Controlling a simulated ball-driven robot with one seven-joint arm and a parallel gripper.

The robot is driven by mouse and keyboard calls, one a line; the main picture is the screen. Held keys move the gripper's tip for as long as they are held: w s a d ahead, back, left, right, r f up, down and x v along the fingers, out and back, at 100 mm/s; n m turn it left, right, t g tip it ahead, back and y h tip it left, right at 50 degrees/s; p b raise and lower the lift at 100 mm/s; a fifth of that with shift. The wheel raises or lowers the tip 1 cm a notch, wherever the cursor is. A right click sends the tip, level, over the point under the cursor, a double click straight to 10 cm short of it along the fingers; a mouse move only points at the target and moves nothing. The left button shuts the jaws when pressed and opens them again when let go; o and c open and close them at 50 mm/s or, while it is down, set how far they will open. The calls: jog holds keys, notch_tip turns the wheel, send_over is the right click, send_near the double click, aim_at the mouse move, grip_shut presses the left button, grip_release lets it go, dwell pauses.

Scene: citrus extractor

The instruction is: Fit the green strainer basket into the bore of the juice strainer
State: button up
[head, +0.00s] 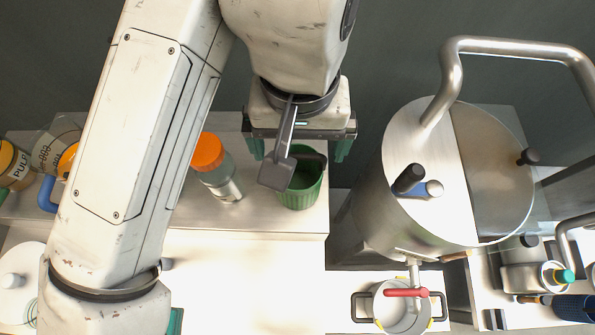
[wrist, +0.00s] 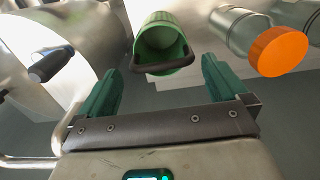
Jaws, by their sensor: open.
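The green strainer basket (head: 300,190) is a ribbed cup with a dark bail handle (head: 316,160). It stands upright near the right end of the pale counter in the head view. In the wrist view the basket (wrist: 165,48) shows its open mouth, with the handle across the near rim. My gripper (head: 299,150) is open above it, its two green fingers spread either side of the handle. In the wrist view the gripper (wrist: 160,75) holds nothing. A silver two-handled pot (head: 402,308) at the bottom may be the juice strainer; its bore cannot be made out.
A large steel tank (head: 370,215) with a bent pipe stands right of the counter; its red-handled tap (head: 405,293) is over the pot. An orange-capped jar (head: 215,170) stands just left of the basket. More jars (head: 12,165) are at far left.

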aim_at(298, 154)
jog(key=shift+f, duration=2.65)
jog(key=c, duration=1.1)
